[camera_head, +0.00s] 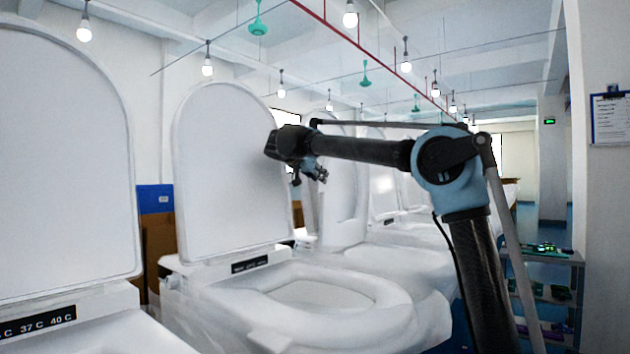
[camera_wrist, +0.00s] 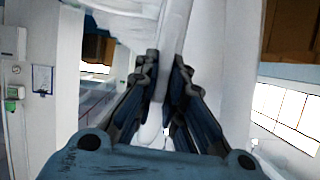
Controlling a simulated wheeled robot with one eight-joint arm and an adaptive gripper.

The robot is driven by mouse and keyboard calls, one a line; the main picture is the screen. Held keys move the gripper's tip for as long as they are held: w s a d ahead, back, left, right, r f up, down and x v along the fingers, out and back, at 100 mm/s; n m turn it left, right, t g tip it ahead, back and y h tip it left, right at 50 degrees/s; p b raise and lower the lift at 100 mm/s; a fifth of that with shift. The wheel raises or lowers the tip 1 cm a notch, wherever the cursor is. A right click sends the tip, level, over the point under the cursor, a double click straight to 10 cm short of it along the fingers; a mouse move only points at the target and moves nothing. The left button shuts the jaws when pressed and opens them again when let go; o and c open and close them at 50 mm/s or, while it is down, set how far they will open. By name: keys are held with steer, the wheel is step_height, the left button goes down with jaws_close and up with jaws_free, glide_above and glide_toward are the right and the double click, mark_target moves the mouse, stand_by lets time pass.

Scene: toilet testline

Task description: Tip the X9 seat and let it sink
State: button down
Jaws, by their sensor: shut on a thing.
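The middle toilet seat unit has a tall white lid (camera_head: 225,170) standing upright. Its white seat ring (camera_head: 375,290) lies flat on the bowl below, with a small black label (camera_head: 249,263) at the hinge; I cannot read X9 on it. My gripper (camera_head: 273,146) is at the lid's upper right edge, and the arm comes in from the right. In the wrist view my gripper (camera_wrist: 165,75) has its two dark fingers either side of a thin white edge (camera_wrist: 172,50), shut on it. The exact finger contact is partly hidden in the head view.
Another raised white lid (camera_head: 60,150) stands close at the left, with a temperature label (camera_head: 38,322). More white toilets with raised lids line up behind. A shelf with green parts (camera_head: 545,250) stands at the right. Open space shows above the seat ring.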

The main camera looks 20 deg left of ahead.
steer(key=shift+s+d+f+m, duration=0.15)
steer(key=shift+s+d, duration=0.1)
steer(key=shift+d, duration=0.3)
steer(key=shift+s+d+m, duration=0.15)
steer(key=shift+s+d, duration=0.1)
steer(key=shift+d, duration=0.3)
steer(key=c, duration=1.7)
jaws_free()
